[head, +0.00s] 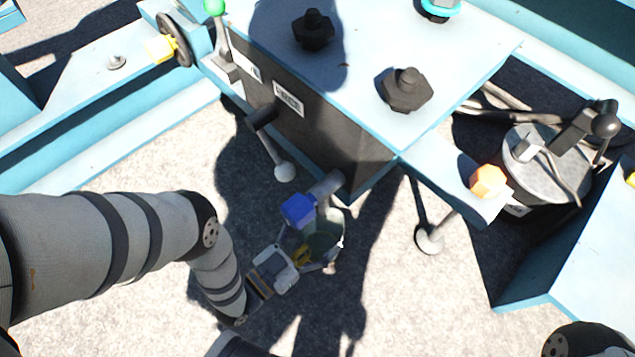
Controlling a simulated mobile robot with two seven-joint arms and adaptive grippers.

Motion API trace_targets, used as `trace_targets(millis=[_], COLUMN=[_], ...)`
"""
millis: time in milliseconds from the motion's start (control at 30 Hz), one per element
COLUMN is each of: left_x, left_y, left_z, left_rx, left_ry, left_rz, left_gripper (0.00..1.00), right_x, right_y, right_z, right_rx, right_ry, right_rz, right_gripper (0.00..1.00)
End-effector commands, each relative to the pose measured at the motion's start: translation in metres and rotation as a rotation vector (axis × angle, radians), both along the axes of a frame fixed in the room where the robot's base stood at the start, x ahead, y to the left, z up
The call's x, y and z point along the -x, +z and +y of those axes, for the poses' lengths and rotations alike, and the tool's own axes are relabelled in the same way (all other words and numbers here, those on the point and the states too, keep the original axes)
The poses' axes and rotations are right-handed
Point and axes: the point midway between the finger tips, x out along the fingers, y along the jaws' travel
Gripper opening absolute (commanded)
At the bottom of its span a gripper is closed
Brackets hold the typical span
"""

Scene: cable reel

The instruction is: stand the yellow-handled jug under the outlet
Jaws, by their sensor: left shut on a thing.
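My left gripper (305,257) is shut on the jug at this handle. I cannot tell the exact height gap or whether the jug's base touches the ground. My right gripper is not in view.
The housing (360,60) overhangs the jug area. A grey drum (545,165) stands farther right. Pale ground (400,310) is open in front.

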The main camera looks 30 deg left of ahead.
Motion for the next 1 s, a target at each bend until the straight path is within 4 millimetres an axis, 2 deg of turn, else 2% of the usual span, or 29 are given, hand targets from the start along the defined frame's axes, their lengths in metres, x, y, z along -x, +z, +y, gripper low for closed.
trace_targets(millis=[100, 133, 200, 567, 667, 900, 1000], left_x=[0.0, 0.0, 0.0, 0.0, 0.017, 0.079, 0.098], left_y=[-0.003, -0.002, -0.002, 0.003, 0.001, 0.001, 0.001], left_z=[0.0, 0.0, 0.0, 0.0, 0.006, 0.028, 0.035], left_rx=[0.0, 0.0, 0.0, 0.0, -0.001, 0.001, 0.001], left_ry=[0.0, 0.0, 0.0, 0.0, 0.0, -0.001, -0.001], left_rz=[0.0, 0.0, 0.0, -0.001, 0.002, 0.003, 0.001], left_gripper=[0.27, 0.8, 0.94, 0.94, 0.94, 0.94, 0.94], right_x=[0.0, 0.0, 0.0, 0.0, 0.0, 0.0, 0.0], right_y=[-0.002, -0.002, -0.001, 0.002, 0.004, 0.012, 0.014], right_z=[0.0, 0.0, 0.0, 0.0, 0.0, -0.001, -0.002], right_rx=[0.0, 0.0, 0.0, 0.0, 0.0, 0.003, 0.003], right_ry=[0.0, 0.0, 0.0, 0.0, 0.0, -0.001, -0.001], right_rz=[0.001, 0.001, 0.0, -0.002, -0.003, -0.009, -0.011], right_gripper=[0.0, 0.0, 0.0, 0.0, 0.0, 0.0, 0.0])
